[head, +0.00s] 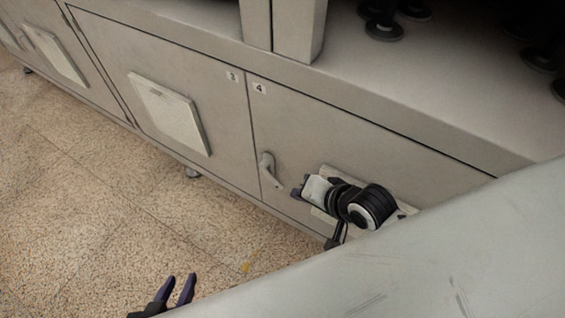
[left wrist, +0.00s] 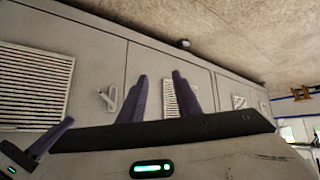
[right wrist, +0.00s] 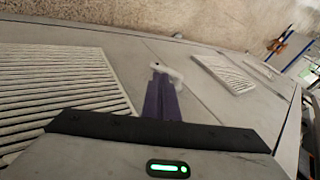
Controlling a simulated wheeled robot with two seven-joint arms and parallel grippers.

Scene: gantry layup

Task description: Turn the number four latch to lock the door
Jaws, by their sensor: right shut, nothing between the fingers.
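The number four door (head: 350,150) looks flush with the cabinet front and carries a "4" label (head: 259,88) at its upper left corner. Its pale latch (head: 268,172) sits near the door's left edge, handle pointing mostly downward with a slight tilt. My right gripper (head: 299,188) is just right of the latch, partly hidden by its wrist. In the right wrist view, the latch (right wrist: 166,70) lies just beyond the shut, empty fingers (right wrist: 158,72); contact is unclear. My left gripper (head: 182,277) is open and empty, low in the head view; its fingers (left wrist: 160,76) stand apart.
The number three door (head: 170,85) with a vent panel (head: 170,115) adjoins on the left. A vent (right wrist: 60,85) is beside the latch. My large pale arm link covers the lower right of the head view. The speckled floor (head: 90,210) is clear.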

